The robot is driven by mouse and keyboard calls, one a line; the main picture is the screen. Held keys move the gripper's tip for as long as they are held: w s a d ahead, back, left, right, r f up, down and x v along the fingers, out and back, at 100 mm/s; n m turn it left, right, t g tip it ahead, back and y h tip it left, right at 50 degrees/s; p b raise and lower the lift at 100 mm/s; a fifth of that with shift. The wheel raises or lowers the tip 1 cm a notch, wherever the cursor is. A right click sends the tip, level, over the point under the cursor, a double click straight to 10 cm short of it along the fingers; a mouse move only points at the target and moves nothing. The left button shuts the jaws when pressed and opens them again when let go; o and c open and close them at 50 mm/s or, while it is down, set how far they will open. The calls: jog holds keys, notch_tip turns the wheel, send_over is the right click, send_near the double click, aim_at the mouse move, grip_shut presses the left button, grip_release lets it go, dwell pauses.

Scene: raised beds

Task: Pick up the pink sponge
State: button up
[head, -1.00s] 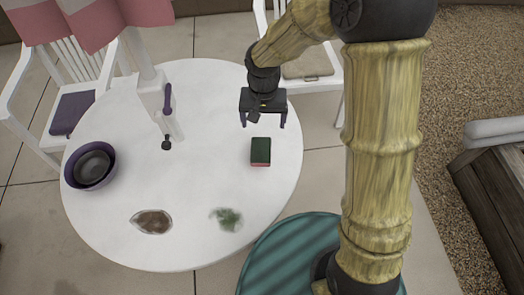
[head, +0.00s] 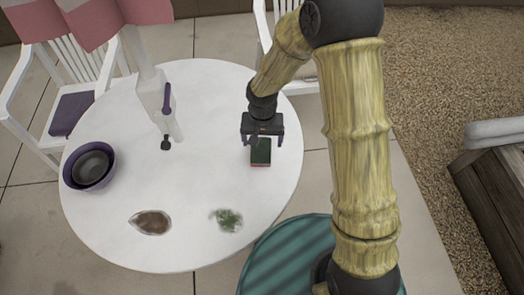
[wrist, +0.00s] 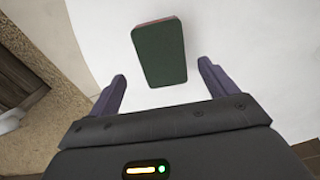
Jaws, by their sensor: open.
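The sponge (head: 261,154) lies on the white round table, near its right side. It has a dark green top and a thin pink-red layer along its lower edge. My gripper (head: 262,142) is open and empty, just above and behind the sponge in the head view. In the wrist view the sponge (wrist: 159,52) lies ahead of the two purple fingers, roughly centred between them, and the open gripper (wrist: 162,78) is not touching it. The height of the fingers above the table is hard to tell.
On the white table (head: 200,110) are a purple bowl with a dark inside (head: 90,168), a brown patch or dish (head: 151,222), a green leafy patch (head: 227,219) and a purple-handled utensil (head: 167,105) by the parasol pole (head: 152,85). White chairs stand behind.

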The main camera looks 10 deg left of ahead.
aim_at(261, 149)
jog(key=f, duration=0.4)
jog(key=shift+s+a+f, duration=0.15)
jog(key=shift+a+f, duration=0.05)
jog(key=c, duration=1.1)
